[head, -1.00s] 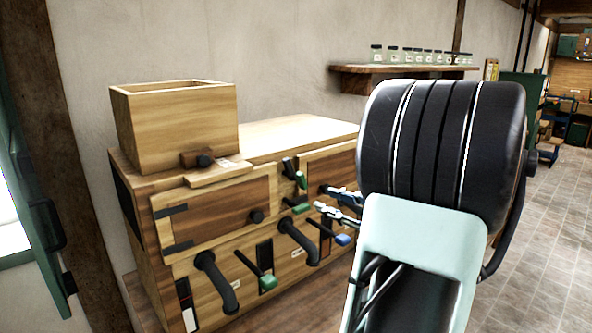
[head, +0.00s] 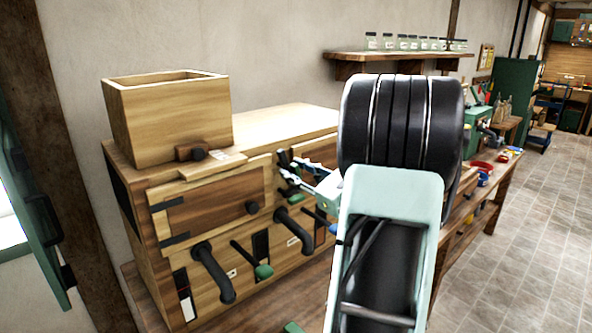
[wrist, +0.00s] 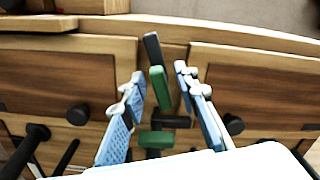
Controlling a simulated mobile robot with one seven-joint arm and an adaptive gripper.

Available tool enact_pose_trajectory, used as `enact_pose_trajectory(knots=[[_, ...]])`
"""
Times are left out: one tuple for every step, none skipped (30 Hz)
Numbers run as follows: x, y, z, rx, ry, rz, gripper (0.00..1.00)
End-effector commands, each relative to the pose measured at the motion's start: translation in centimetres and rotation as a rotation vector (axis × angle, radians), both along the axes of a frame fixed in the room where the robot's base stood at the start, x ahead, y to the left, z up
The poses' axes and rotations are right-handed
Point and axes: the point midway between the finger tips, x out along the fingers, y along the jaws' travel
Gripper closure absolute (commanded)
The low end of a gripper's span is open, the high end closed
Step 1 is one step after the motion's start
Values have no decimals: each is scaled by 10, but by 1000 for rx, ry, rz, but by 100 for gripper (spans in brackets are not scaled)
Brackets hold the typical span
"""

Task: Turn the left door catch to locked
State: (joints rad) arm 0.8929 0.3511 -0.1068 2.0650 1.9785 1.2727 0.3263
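The wooden machine has a left door (head: 215,208) that lies shut, with a dark knob. Between the left and right doors are two catches with green grips. The upper catch (wrist: 160,88) stands nearly upright, black at its top end. The lower catch (wrist: 156,139) has its green grip lying sideways below a black bar. I cannot tell for sure which one belongs to the left door. My gripper (wrist: 157,85) is open, its blue and white fingers on either side of the upper green grip, apart from it. In the head view my gripper (head: 291,182) partly hides the catches.
Black curved handles (head: 213,272) and a green-tipped lever (head: 263,271) stick out of the machine's front below the doors. A wooden hopper box (head: 168,120) stands on top. A jar shelf (head: 395,60) is on the wall. Free floor lies to the right.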

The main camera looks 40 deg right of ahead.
Motion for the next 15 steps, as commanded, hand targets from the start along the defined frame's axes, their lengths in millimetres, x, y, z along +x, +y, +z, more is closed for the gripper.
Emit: enact_pose_trajectory(knots=[[1,0,0,0,0,0,72],[1,0,0,0,0,0,72],[1,0,0,0,0,0,72],[1,0,0,0,0,0,72],[1,0,0,0,0,0,72],[1,0,0,-1,0,0,72],[1,0,0,-1,0,0,72],[1,0,0,-1,0,0,75],[1,0,0,-1,0,0,79],[1,0,0,-1,0,0,83],[1,0,0,-1,0,0,86],[1,0,0,-1,0,0,90],[1,0,0,-1,0,0,94],[1,0,0,-1,0,0,97],[0,0,0,-1,0,-1,100]])
